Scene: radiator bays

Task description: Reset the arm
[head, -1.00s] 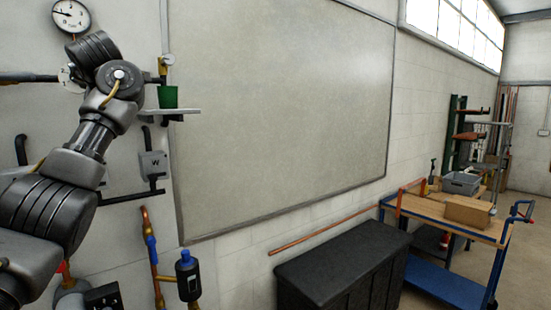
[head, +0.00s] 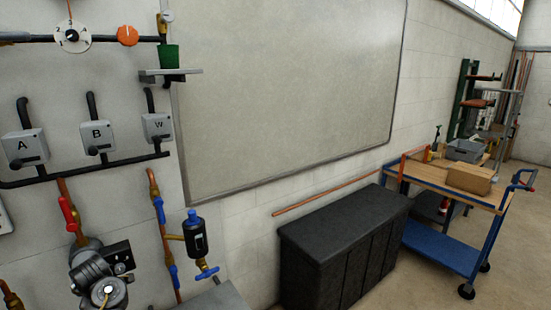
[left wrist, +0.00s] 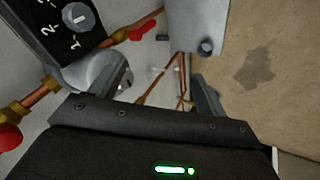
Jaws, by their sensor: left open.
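Copper pipes and floor show beyond the fingers. My right arm and gripper are in neither view.
A black dial box (left wrist: 70,25) and red-handled copper pipework are close to the left gripper. A blue-handled valve (head: 207,273), black cabinet (head: 340,240) and blue trolley (head: 440,248) stand rightward.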

